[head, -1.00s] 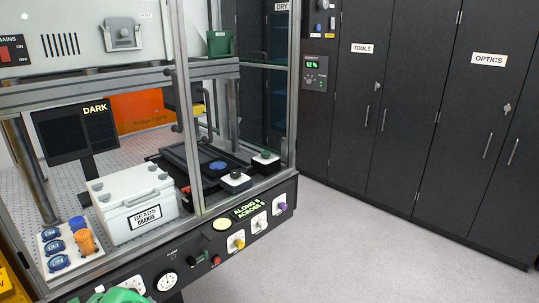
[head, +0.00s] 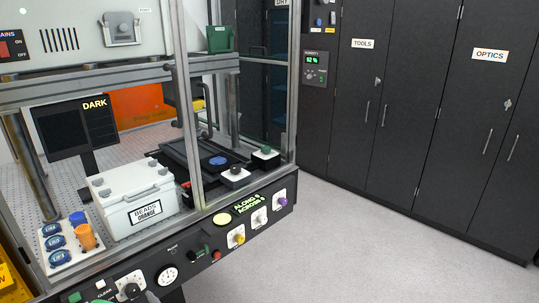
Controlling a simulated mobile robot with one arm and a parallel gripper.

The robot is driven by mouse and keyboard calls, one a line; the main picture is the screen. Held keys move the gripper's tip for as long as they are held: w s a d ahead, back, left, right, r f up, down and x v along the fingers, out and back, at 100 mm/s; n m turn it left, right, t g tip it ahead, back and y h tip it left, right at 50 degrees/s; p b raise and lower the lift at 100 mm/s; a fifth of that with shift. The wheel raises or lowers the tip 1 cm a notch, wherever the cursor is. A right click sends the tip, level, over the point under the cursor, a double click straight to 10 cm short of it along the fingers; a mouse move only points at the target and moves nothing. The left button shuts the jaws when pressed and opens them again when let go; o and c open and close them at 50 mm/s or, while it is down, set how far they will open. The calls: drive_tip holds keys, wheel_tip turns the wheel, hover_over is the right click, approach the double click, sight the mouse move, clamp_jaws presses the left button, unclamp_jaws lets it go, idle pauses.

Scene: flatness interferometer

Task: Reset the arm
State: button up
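The task names only my arm. No fingers of my gripper can be made out in the head view. A small grey shape shows at the bottom edge, in front of the control panel (head: 205,251); I cannot tell whether it is part of my arm. Whether the gripper is open, shut or holding anything is hidden.
The framed bench carries a white box (head: 133,200) labelled BEADS, a dark screen (head: 66,131) reading DARK, and a white tray (head: 84,259) with blue items and an orange cup (head: 85,237). Dark cabinets (head: 400,120) stand right. The floor (head: 340,245) between is clear.

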sight(135, 294)
drive_tip(key=shift+w+a+r+n, duration=0.1)
drive_tip(key=shift+w+a+n, duration=0.65)
drive_tip(key=shift+n, duration=3.5)
drive_tip(key=shift+w+a+r+n, duration=0.1)
drive_tip(key=shift+w+a+n, duration=0.65)
drive_tip(key=shift+n, duration=3.45)
drive_tip(key=shift+w+a+r+n, duration=0.1)
drive_tip(key=shift+w+a+n, duration=0.6)
drive_tip(key=shift+n, duration=3.55)
drive_tip(key=n, duration=0.5)
drive_tip(key=shift+a, duration=0.1)
drive_tip(key=n, duration=0.5)
